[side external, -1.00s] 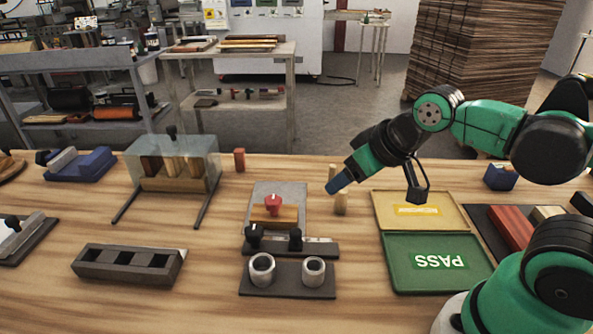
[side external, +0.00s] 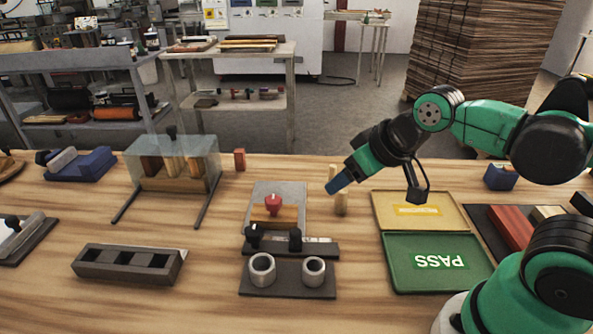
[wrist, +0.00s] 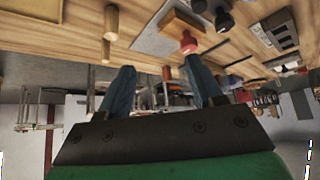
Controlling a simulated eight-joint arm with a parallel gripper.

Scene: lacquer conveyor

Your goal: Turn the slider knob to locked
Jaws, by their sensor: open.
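A grey plate fixture (side external: 291,195) stands mid-bench with a red knob (side external: 273,203) on a wooden block (side external: 274,216). Two black knobs, one on the left (side external: 252,236) and one on the right (side external: 295,240), sit at its front edge. Which knob is the slider knob, and any lock marking, I cannot tell. My gripper (side external: 334,186) hangs above the bench, right of the fixture and apart from it. In the wrist view my gripper (wrist: 162,78) has its blue fingers spread with nothing between them; the red knob (wrist: 187,43) shows beyond the right finger.
A wooden peg (side external: 341,204) stands close by my gripper. A green PASS tray (side external: 405,280) and a yellow tray (side external: 381,213) lie right. A plate with two metal cups (side external: 288,283) lies in front of the fixture. A clear-covered rack (side external: 204,160) stands left.

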